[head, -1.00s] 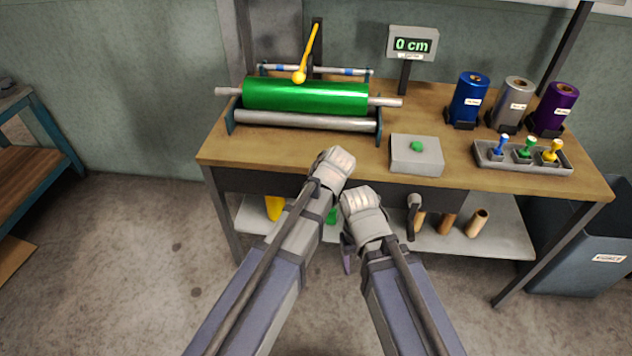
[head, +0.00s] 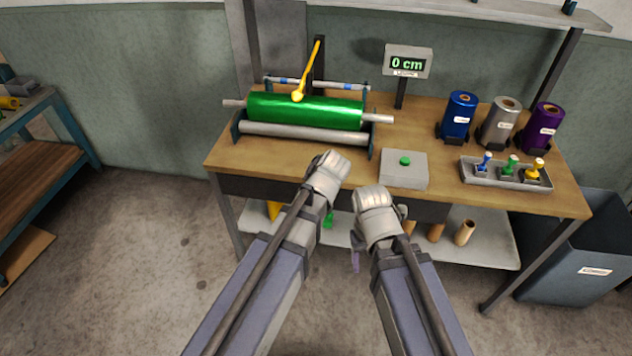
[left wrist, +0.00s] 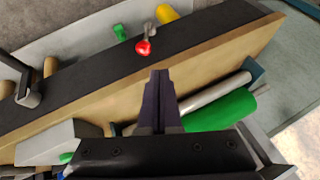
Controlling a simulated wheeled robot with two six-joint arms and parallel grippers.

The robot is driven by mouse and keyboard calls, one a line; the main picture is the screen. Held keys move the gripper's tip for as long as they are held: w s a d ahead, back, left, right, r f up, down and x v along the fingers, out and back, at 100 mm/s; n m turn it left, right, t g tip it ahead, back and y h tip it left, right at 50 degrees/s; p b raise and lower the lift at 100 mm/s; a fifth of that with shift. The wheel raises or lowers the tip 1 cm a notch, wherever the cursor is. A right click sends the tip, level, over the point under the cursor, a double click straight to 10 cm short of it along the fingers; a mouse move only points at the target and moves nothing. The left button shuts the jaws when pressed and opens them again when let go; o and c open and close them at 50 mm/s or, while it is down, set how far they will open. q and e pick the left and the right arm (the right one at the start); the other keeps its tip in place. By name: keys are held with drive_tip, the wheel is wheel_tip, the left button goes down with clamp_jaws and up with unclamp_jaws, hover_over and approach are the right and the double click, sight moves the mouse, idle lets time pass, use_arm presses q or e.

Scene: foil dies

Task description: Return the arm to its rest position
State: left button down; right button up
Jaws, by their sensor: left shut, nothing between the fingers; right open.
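My left gripper (left wrist: 159,82) is shut and empty in the left wrist view, its dark fingers together in front of the bench edge. In the head view my left arm reaches up from the bottom and its hand overlaps the bench's front edge; its fingers are hidden there. My right gripper (head: 356,257) shows as a dark finger under the right hand, beside the left arm; it is open, and its jaws are mostly hidden. Neither hand holds anything. The green foil roll (head: 305,109) lies in the roller stand on the workbench (head: 222,151).
A grey box with a green button (head: 404,170), a display reading 0 cm (head: 408,62), foil rolls (head: 499,123) and a die tray (head: 506,176) stand on the bench. A red knob (left wrist: 143,47) is at the bench front. A blue bin (head: 573,254) stands right.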

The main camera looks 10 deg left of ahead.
use_arm(q)
drive_tip(key=shift+a, duration=0.1)
idle(0.4)
drive_tip(key=s+d+f+g+h, duration=0.1)
drive_tip(key=s+d+f+g, duration=0.1)
drive_tip(key=s, duration=0.8)
drive_tip(key=s+d+f+m+g+h, duration=0.1)
drive_tip(key=s+d+g, duration=0.2)
drive_tip(key=s, duration=0.6)
drive_tip(key=shift+s+f+m+g, duration=0.3)
drive_tip(key=shift+s+f+g, duration=0.1)
drive_tip(key=shift+g, duration=0.3)
